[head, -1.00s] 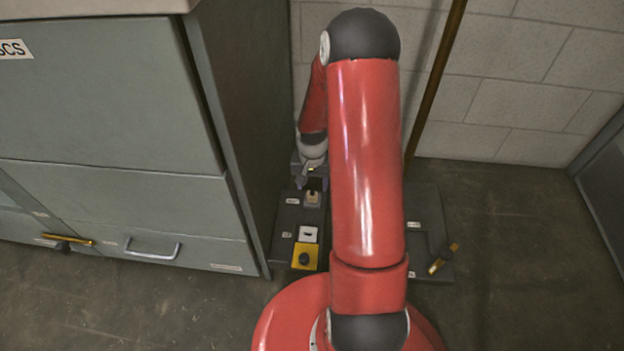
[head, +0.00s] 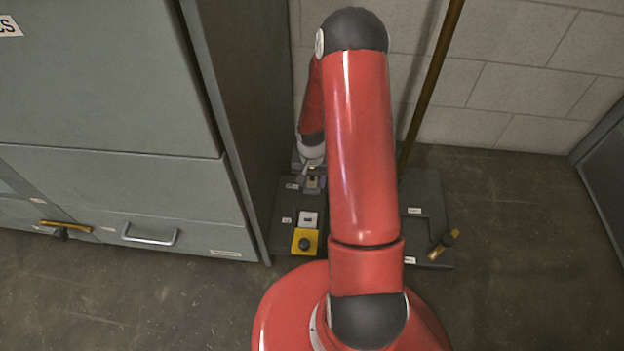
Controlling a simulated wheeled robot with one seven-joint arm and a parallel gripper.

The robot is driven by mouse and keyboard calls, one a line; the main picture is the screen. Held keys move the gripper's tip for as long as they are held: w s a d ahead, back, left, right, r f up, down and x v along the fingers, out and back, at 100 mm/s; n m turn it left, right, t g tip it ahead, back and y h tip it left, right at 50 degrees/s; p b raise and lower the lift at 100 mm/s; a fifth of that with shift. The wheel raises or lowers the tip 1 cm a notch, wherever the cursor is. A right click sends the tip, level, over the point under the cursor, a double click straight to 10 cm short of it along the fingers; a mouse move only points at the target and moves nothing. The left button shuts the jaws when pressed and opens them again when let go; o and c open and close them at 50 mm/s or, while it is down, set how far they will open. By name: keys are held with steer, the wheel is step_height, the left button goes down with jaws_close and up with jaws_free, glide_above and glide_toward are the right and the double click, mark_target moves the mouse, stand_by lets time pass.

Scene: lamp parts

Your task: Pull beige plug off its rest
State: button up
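The beige plug (head: 313,184) is a small light block on the dark base plate (head: 284,218), beside the cabinet. My gripper (head: 313,177) is at the far end of my red arm, pointing down right at the plug. The gripper covers the upper part of the plug. The fingers are too small and too dark to tell whether they are open or closed on it. The rest under the plug is mostly hidden.
A white socket (head: 308,218) and a yellow block with a black knob (head: 304,242) lie in front of the plug. A grey cabinet (head: 245,120) stands close on the left. A brown pole (head: 430,95) and a yellow-black lever (head: 443,245) are to the right.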

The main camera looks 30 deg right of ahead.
steer(key=o, duration=0.7)
